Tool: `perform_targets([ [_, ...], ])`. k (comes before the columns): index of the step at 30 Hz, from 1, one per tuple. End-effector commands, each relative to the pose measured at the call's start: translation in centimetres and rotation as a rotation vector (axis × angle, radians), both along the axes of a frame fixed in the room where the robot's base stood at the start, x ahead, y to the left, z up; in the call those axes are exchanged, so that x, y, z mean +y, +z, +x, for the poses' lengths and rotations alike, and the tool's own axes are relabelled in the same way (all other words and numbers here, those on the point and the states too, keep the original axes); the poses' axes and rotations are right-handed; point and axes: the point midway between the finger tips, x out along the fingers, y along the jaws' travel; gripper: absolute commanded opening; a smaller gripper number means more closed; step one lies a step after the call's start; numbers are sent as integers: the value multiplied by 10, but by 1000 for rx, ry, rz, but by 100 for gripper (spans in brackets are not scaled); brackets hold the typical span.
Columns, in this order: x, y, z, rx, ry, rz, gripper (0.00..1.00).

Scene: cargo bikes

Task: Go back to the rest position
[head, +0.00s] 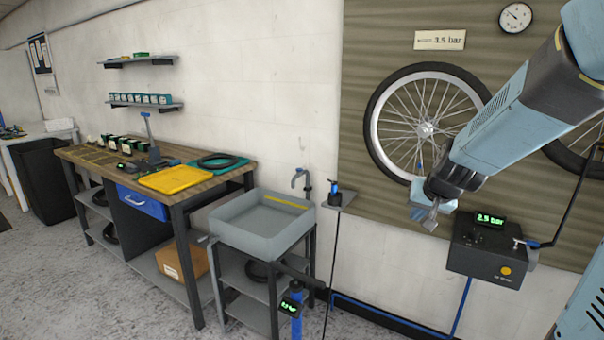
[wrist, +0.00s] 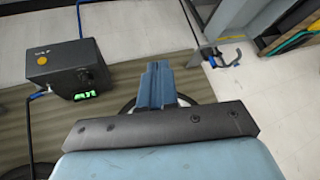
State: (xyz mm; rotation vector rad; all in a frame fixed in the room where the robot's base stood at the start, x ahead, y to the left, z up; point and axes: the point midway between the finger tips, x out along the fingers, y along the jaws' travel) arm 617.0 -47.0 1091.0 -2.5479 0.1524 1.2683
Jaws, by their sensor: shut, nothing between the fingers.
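My gripper (head: 432,217) is at the end of my raised arm, in front of the panelled wall and below the left bicycle wheel. Its fingers are shut and hold nothing. In the wrist view the closed fingers of my gripper (wrist: 157,82) point up the picture. The black pump box (head: 487,250) with a green display is just right of and below my gripper, apart from it as far as I can tell. The pump box also shows upside down in the wrist view (wrist: 62,66).
A wheel (head: 425,126) hangs on the panel, under a "3.5 bar" sign (head: 439,40) and near a gauge (head: 515,18). A grey sink (head: 262,225) stands left of a thin post with a small shelf. A workbench (head: 110,165) is farther left. Open floor lies in front.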

Motion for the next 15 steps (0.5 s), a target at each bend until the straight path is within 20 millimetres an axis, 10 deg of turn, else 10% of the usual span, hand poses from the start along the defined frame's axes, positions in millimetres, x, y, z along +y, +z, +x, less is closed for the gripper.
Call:
perform_targets([
  [15,44,70,-136,79,204,-71,0],
])
